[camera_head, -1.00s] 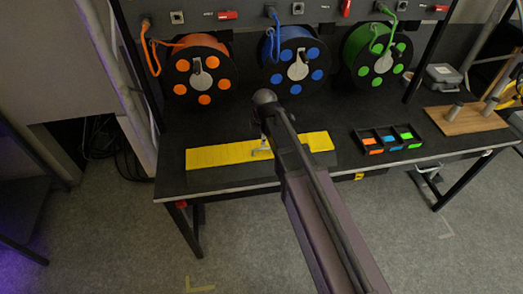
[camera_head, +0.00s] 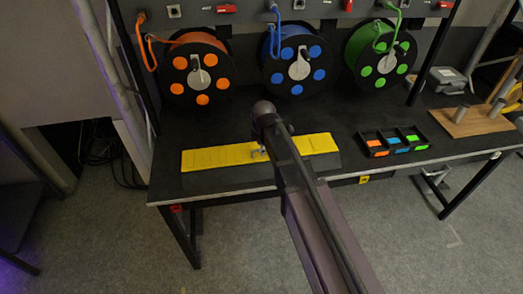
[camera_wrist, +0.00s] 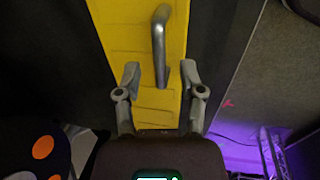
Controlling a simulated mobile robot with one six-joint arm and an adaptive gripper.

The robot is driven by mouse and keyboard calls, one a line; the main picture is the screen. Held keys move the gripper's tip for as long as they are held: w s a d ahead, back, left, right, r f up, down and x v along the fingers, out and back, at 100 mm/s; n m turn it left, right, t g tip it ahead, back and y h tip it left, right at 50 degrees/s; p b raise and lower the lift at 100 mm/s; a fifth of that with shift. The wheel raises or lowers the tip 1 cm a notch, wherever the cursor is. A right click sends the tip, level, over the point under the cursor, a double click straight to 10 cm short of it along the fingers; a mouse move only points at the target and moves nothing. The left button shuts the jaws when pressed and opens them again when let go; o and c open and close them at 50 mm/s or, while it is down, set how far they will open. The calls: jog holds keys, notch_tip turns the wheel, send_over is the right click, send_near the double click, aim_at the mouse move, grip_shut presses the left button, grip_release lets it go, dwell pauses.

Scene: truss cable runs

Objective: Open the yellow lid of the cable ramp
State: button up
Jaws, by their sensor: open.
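The cable ramp's yellow lid (camera_head: 215,157) is a long flat strip along the front of the black bench, lying flat on the dark ramp. My arm crosses it and hides part of its right half. In the wrist view, the yellow lid (camera_wrist: 125,40) carries a bent grey handle (camera_wrist: 159,40). My gripper (camera_wrist: 161,73) is open, with one finger on each side of the handle's lower end. I see gaps between the fingers and the handle; its height relative to the fingertips is unclear. In the head view my gripper (camera_head: 259,152) is small and partly hidden over the lid.
Orange (camera_head: 197,70), blue (camera_head: 293,62) and green (camera_head: 380,54) cable reels stand behind the lid. A black compartment tray (camera_head: 361,137) with coloured pieces sits to its right. A wooden board (camera_head: 465,122) is farther right. Bare bench lies between lid and reels.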

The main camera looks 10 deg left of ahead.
jog(key=shift+f, duration=0.1)
dwell(0.3)
grip_shut()
jog(key=shift+w+d, duration=0.2)
jog(key=shift+w, duration=0.05)
